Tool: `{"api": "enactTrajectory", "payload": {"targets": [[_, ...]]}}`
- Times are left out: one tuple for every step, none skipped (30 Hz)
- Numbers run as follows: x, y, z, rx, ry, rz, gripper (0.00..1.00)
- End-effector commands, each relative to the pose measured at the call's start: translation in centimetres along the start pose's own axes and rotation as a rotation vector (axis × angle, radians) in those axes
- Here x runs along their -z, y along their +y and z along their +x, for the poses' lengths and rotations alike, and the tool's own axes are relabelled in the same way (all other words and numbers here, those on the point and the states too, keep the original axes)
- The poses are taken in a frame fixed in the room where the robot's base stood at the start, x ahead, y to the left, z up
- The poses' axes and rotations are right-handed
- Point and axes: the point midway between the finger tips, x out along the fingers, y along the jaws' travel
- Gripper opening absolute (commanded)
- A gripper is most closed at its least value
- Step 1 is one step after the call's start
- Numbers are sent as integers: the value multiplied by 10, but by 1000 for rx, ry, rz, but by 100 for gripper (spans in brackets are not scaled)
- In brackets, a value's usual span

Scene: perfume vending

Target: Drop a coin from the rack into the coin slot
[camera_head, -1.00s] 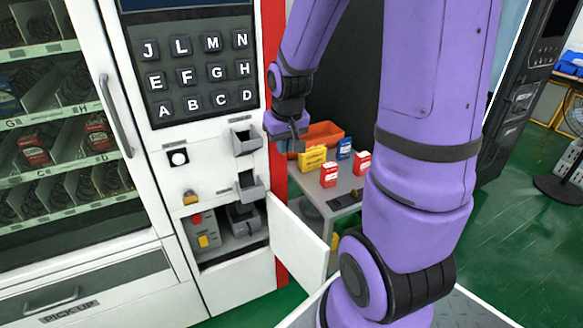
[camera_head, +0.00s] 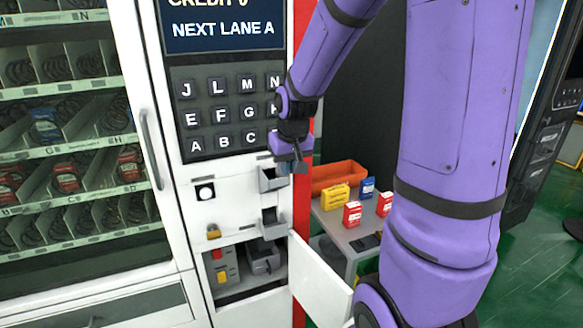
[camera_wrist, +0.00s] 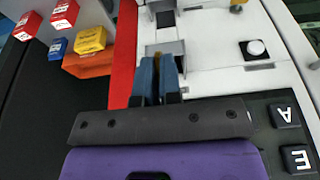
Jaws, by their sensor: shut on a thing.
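My gripper (camera_head: 290,163) is in front of the panel's right edge, by the upper grey tray (camera_head: 270,180). In the wrist view, its blue fingers (camera_wrist: 158,78) are shut on a small gold coin (camera_wrist: 166,61), mostly hidden between them. The fingers overlap the upper grey tray's edge (camera_wrist: 178,47) in that view; I cannot tell whether they touch it. A thin dark slot (camera_wrist: 259,66) lies in the white panel between the keypad and the black square with a white button (camera_wrist: 255,48), to the right of the fingers. I cannot make out a coin rack for certain.
A lower grey tray (camera_head: 273,226) and a brass padlock (camera_head: 213,232) are on the panel. Below is an open compartment with its white door (camera_head: 318,280) swung out. The keypad (camera_head: 230,118) is above. A side table holds small boxes and an orange bin (camera_head: 338,175).

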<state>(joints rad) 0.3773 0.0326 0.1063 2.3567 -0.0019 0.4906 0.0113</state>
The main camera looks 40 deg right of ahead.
Motion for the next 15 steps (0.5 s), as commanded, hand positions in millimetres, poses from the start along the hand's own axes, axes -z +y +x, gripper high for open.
{"api": "enactTrajectory", "payload": {"targets": [[4,0,3,0,-2,0,0],[6,0,4,0,-2,0,0],[8,0,6,0,-2,0,0],[11,0,8,1,-2,0,0],[13,0,9,1,-2,0,0],[16,0,11,1,-1,0,0],[18,0,12,1,-1,0,0],[20,0,14,1,-2,0,0],[23,0,16,1,-2,0,0],[25,0,17,1,-1,0,0],[28,0,18,1,-1,0,0],[30,0,20,1,-1,0,0],[32,0,22,1,-1,0,0],[34,0,23,1,-2,0,0],[37,0,25,1,-1,0,0]]}}
